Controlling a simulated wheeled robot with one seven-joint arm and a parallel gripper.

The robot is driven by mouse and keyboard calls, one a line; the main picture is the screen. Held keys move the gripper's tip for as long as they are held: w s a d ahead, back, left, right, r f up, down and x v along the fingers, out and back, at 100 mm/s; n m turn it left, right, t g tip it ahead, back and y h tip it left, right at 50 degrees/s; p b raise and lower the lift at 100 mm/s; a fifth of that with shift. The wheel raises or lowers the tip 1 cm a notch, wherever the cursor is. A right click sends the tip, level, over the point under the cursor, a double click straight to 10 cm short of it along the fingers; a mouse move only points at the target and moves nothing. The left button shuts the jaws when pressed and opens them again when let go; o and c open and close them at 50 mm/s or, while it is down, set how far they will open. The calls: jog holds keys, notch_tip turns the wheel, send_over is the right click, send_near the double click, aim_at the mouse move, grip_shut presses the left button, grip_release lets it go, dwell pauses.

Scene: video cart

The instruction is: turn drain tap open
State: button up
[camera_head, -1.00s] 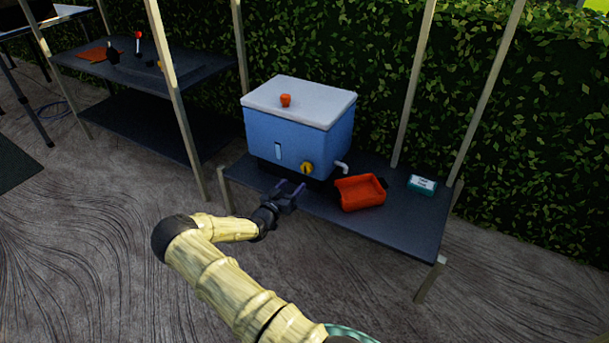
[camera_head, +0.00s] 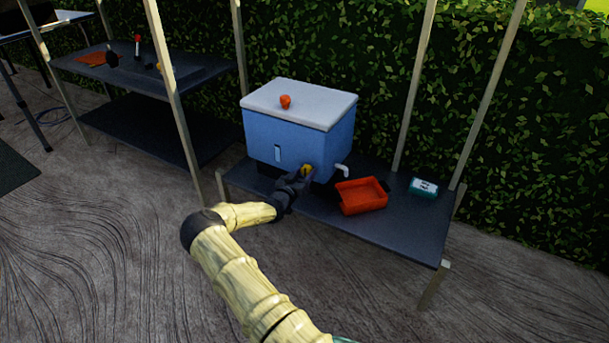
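The blue cooler box (camera_head: 262,140) with a white lid (camera_head: 300,102) stands on the dark shelf. The yellow drain tap (camera_head: 307,168) is low on its front face, mostly hidden by my gripper. My gripper (camera_head: 302,176) is right at the tap, with its fingers around or against it. I cannot tell whether the fingers are closed on the tap.
An orange tray (camera_head: 362,196) sits on the shelf (camera_head: 400,230) right of the box, close to my gripper. A teal-and-white box (camera_head: 424,187) lies farther right. Posts rise at the shelf corners. A second dark table (camera_head: 185,75) with small items stands at the left.

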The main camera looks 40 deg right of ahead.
jog(key=c, duration=0.6)
jog(key=shift+o, duration=0.2)
jog(key=shift+m, duration=0.3)
jog(key=m, duration=1.1)
jog(key=shift+w+a+m, duration=0.1)
jog(key=shift+m, duration=0.2)
jog(key=m+b, duration=0.1)
jog(key=m, duration=0.4)
jog(key=o, duration=1)
jog(key=shift+r, duration=0.1)
